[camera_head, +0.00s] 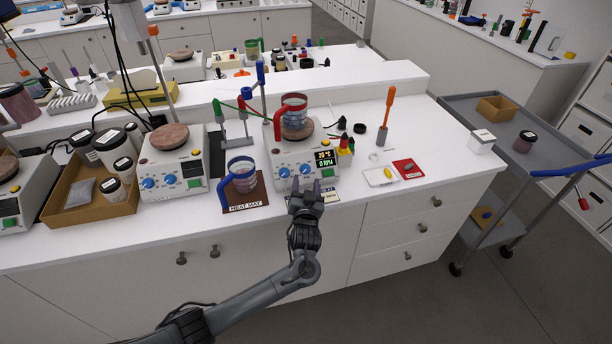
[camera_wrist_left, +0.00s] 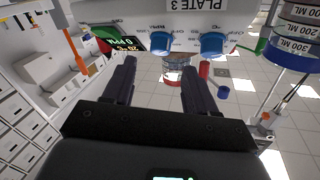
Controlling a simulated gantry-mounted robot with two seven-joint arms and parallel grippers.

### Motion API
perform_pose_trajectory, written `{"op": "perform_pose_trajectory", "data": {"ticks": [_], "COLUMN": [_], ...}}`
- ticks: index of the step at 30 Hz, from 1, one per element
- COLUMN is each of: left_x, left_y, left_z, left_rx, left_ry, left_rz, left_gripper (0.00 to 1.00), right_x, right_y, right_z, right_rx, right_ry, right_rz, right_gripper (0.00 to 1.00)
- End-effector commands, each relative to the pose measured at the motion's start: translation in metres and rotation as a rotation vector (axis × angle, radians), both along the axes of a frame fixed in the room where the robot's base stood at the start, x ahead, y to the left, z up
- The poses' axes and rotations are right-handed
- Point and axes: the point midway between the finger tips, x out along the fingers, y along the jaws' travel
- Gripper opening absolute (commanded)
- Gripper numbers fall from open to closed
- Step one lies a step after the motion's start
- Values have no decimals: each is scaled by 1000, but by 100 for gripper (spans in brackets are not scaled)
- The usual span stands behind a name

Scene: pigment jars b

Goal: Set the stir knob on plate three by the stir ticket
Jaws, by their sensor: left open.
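Plate three is a white hotplate (camera_head: 293,180) with two blue knobs and a lit display (camera_head: 325,160) reading about 20 °C and 0 RPM. The knob nearer the display (camera_head: 305,169) also shows in the left wrist view (camera_wrist_left: 160,42), just beyond the gap between my fingers. The other knob (camera_head: 283,172) sits beside it (camera_wrist_left: 214,44). My left gripper (camera_head: 306,187) is open and empty, in front of the panel and apart from the knobs. A small card (camera_head: 329,195) lies beside my gripper, partly hidden; its text is too small to read. My right gripper is not in view.
A red-handled beaker (camera_head: 294,102) stands on plate three. A blue-handled beaker (camera_head: 242,178) stands on the brown heat mat (camera_head: 262,194) to its left. Another hotplate (camera_head: 158,185) is further left. A white tray (camera_head: 377,181) and red card (camera_head: 406,169) lie to the right.

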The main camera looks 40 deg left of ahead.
Motion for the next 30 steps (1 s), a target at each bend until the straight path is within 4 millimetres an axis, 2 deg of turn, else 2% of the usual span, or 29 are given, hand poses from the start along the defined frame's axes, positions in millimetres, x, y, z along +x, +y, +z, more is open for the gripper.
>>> {"op": "perform_pose_trajectory", "data": {"ticks": [3, 9, 23, 30], "left_x": [15, 32, 40, 39], "left_y": [12, 25, 31, 31], "left_z": [0, 0, 0, 0], "left_rx": [3, 1, -1, -1], "left_ry": [-1, 0, 1, 1], "left_rz": [1, 0, -1, -1], "left_gripper": [57, 57, 57, 22], "right_x": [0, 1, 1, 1], "right_y": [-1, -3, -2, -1], "right_z": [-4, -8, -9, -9], "right_rx": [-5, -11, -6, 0], "right_ry": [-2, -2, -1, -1], "right_rz": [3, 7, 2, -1], "right_gripper": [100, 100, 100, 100]}}
